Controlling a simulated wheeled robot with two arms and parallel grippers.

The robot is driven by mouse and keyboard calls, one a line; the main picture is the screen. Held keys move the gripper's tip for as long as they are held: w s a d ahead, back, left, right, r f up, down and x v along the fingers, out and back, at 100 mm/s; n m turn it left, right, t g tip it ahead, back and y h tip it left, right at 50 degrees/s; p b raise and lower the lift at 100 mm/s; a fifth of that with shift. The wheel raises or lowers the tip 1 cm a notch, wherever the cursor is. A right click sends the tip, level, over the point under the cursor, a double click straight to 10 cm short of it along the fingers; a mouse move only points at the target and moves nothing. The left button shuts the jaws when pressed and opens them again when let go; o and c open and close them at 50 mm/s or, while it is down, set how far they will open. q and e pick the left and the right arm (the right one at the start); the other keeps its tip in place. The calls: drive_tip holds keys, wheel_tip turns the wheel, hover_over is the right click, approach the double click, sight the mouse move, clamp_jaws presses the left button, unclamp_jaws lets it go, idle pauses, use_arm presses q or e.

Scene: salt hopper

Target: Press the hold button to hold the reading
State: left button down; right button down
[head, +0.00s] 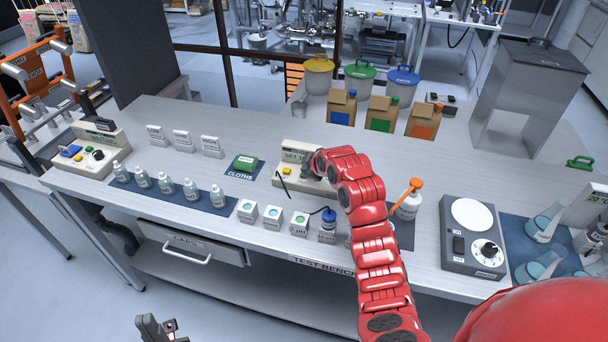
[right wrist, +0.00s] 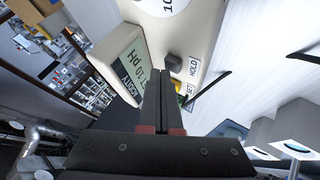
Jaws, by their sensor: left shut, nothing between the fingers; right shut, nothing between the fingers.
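In the right wrist view, a dark grey button (right wrist: 173,61) sits beside the HOLD label (right wrist: 193,67). A yellow button, partly hidden by my fingers, sits by the SET label (right wrist: 190,89). My right gripper (right wrist: 162,73) is shut and empty, its tips over the meter's face close beside the grey button; I cannot tell whether they touch. My left gripper (head: 165,326) is shut and empty, low in front of the bench.
Cartons (head: 382,115) stand behind. Bottles (head: 166,183) stand on a mat to the left.

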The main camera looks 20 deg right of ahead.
drive_tip(key=shift+f+b, duration=0.55)
idle(0.6)
drive_tip(key=shift+r, duration=1)
drive_tip(key=shift+r, duration=2.55)
drive_tip(key=shift+f, duration=0.1)
